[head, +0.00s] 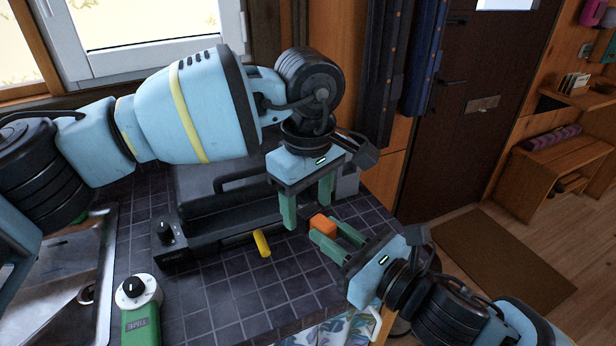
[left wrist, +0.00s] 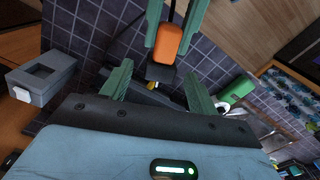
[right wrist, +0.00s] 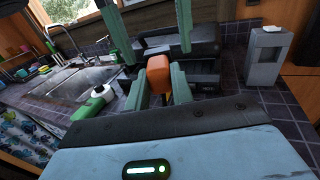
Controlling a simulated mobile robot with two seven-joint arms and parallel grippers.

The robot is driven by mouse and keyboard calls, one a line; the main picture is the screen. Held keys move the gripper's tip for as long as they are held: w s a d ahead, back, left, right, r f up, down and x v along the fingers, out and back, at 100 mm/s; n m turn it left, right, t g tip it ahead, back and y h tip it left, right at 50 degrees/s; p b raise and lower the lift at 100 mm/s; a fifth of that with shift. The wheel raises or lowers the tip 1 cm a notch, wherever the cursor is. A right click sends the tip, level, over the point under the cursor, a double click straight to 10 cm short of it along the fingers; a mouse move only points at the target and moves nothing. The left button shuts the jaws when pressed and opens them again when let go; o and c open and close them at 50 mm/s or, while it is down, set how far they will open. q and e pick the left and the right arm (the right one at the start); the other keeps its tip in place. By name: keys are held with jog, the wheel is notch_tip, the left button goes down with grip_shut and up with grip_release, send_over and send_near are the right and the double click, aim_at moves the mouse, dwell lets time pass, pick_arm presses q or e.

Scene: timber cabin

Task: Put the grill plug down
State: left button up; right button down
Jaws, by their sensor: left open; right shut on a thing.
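The orange grill plug (head: 322,223) is between the fingers of my right gripper (head: 330,231), above the right part of the dark tiled counter. It also shows in the left wrist view (left wrist: 168,44) and in the right wrist view (right wrist: 158,76). My right gripper is shut on it. My left gripper (head: 307,203) is open and empty, pointing down just behind and left of the plug. Its two green fingers stand apart in the left wrist view (left wrist: 158,88). The black grill (head: 222,228) stands on the counter, partly hidden by my left arm. I cannot tell whether the plug touches anything below.
A yellow piece (head: 261,243) is at the grill's front. A green timer with a white dial (head: 140,308) stands front left, beside the metal sink (head: 60,275). A grey box (right wrist: 265,55) stands behind the grippers. Counter tiles (head: 240,295) in front are clear.

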pick_arm(q)
jog(key=shift+f, duration=0.9)
jog(key=c, duration=1.1)
pick_arm(e)
jog(key=c, duration=1.1)
grip_release()
jog(key=shift+c, duration=0.2)
